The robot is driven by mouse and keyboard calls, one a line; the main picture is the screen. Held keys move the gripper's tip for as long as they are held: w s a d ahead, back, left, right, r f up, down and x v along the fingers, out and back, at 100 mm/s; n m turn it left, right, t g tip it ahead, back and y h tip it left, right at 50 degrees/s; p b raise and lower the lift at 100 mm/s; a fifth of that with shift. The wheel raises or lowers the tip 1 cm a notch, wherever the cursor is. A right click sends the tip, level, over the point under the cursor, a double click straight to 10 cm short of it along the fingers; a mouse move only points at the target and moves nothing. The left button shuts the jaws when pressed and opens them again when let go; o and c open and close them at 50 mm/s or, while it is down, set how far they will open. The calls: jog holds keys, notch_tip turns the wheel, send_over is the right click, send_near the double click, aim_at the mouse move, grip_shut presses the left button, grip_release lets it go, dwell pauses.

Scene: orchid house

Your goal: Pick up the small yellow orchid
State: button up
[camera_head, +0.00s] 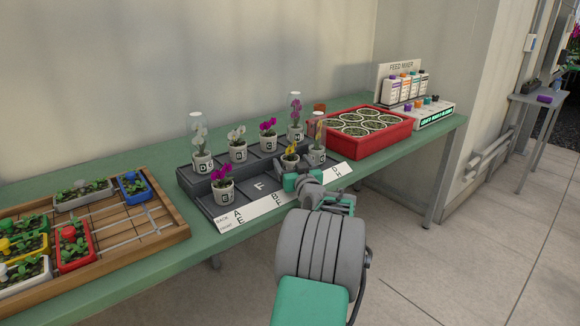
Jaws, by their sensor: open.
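The small yellow orchid (290,152) stands upright in a pale lettered pot in the front row of a dark stepped tray (196,190). My gripper (304,179) is in front of the tray and just below the orchid in the picture. It is open, with nothing seen between its fingers. It partly hides the tray's front edge and label strip. Whether it touches the yellow orchid's pot cannot be told. A domed orchid (317,140) stands close on the right of the yellow one.
Magenta orchids (222,176) and white orchids (237,137) share the tray, some under clear domes. A red tray of round pots (397,136) is at right, with feed bottles (407,88) behind. A wooden frame with planters (177,222) is at left.

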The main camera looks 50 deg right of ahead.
jog(key=shift+c, duration=0.2)
grip_shut()
dwell(0.6)
